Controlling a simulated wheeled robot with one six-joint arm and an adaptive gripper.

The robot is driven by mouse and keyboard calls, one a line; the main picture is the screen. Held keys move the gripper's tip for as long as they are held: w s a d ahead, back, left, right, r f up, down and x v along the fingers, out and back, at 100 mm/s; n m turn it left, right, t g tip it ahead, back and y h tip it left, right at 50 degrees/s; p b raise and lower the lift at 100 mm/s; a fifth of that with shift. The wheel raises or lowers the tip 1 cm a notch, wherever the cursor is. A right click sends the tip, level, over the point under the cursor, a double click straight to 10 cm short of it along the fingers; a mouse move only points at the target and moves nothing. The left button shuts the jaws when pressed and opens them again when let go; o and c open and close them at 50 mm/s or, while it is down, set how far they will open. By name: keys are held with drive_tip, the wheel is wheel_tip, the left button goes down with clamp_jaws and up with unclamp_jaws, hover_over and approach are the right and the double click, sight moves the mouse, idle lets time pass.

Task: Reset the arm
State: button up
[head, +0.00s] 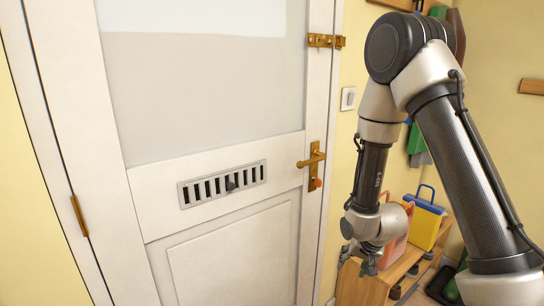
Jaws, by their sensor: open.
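My arm reaches in from the right edge of the head view, bends at the top and hangs down in front of the wall beside the door. My gripper (369,268) is at its lower end, small and dark, pointing down above the wooden bench. It is open, and I see nothing held in it. The wrist hides part of it.
A white door (225,235) with a vent grille (222,184) and brass handle (312,160) fills the left, closed. The wooden bench (358,287) at lower right bears a pinkish container (394,222) and a yellow-and-blue container (425,222), close behind my wrist.

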drive_tip(key=s+d+r+n, duration=0.1)
drive_tip(key=s+d+r, duration=0.2)
drive_tip(key=s+r, duration=0.4)
drive_tip(key=s+d+r+n, duration=0.2)
drive_tip(key=s+d+r, duration=0.2)
drive_tip(key=s+r, duration=0.4)
drive_tip(key=s+d+r+n+h, duration=0.1)
drive_tip(key=s+d+r, duration=0.2)
drive_tip(key=r, duration=1.6)
drive_tip(key=s, duration=0.4)
drive_tip(key=shift+s+d+n, duration=0.25)
drive_tip(key=shift+d+n, duration=0.05)
drive_tip(key=shift+d, duration=0.05)
drive_tip(key=shift+d+f, duration=0.1)
